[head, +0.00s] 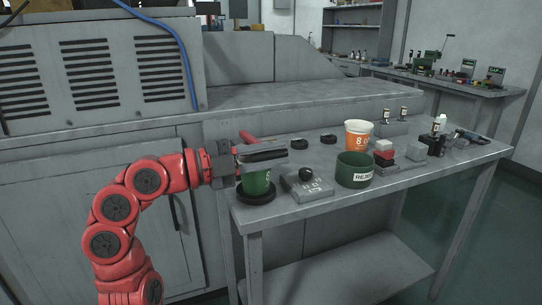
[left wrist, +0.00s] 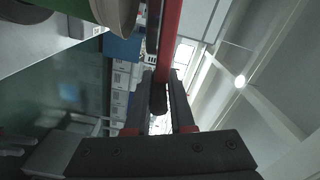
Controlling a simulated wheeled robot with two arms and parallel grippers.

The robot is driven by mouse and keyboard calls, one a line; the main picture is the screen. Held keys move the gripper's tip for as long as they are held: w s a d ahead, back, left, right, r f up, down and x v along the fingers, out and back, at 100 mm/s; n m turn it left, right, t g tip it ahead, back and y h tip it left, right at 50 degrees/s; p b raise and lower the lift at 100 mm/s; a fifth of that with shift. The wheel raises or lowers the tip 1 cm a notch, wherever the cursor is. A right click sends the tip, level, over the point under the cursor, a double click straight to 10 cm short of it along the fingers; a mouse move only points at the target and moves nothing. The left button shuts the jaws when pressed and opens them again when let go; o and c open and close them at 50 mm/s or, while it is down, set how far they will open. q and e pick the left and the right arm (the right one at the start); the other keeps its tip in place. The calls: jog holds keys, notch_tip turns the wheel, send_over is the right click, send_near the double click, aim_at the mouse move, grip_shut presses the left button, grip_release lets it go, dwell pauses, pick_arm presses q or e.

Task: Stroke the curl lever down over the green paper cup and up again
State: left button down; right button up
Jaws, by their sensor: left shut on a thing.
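The green paper cup (head: 257,187) stands upright in a round black base (head: 257,198) at the near left corner of the grey bench. A dark and silver forming head (head: 264,155) is low over its rim; whether it touches the rim I cannot tell. A red lever (head: 246,137) shows behind the head. In the left wrist view the red lever (left wrist: 172,35) runs between the fingers of my left gripper (left wrist: 160,98), which is shut on it near its dark end. My right gripper is not in view.
Right of the cup are a grey block with a black knob (head: 306,174) and a green reject bin (head: 354,168). An orange and white cup (head: 358,136) stands behind the bin. Small blocks and bottles crowd the bench's right. A large grey machine (head: 110,65) stands behind my left arm.

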pick_arm(q)
jog(key=shift+s+f+b, duration=0.1)
jog(key=shift+f+b, duration=0.45)
jog(key=shift+f, duration=0.35)
jog(key=c, duration=0.8)
grip_release()
jog(key=shift+a, duration=0.1)
jog(key=p+v, duration=0.3)
jog(key=v, duration=1.4)
jog(key=shift+a, duration=0.1)
